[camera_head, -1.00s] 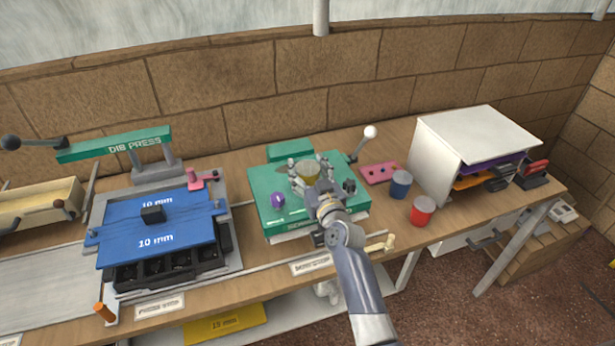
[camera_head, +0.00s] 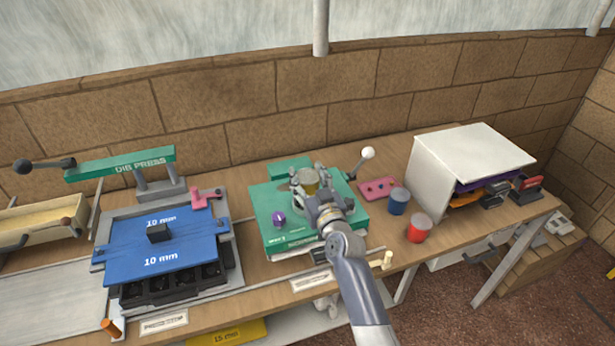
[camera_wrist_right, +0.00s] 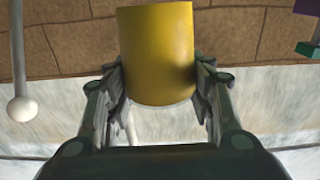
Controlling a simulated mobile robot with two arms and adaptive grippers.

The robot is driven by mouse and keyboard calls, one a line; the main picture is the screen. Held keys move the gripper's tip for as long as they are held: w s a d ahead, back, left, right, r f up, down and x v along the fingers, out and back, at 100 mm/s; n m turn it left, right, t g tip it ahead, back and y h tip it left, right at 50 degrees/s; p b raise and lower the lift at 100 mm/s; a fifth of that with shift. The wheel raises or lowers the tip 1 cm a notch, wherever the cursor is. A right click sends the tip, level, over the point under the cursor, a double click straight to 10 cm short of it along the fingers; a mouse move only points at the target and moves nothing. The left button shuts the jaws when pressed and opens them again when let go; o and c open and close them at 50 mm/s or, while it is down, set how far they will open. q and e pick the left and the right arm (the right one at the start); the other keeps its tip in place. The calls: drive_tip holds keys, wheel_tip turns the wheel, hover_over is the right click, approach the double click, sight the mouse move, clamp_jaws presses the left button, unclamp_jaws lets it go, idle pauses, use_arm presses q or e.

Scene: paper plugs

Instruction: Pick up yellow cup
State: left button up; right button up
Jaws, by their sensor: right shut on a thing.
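The yellow cup (camera_head: 310,181) is at the green machine (camera_head: 268,205) in the head view. My right gripper (camera_head: 309,186) is shut on it, one finger on each side. My left gripper is not in view.
A white-knobbed lever (camera_head: 366,154) stands right of the machine. A pink block (camera_head: 377,189), a blue cup (camera_head: 398,201) and a red cup (camera_head: 419,228) are farther right, before a white shelf box (camera_head: 440,170). The blue press (camera_head: 160,245) is on the left.

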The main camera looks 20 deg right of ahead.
drive_tip(key=s+r+p, duration=0.1)
drive_tip(key=s+p, duration=0.5)
drive_tip(key=s, duration=0.9)
drive_tip(key=shift+s+a+p, duration=0.35)
drive_tip(key=shift+a+p, duration=0.05)
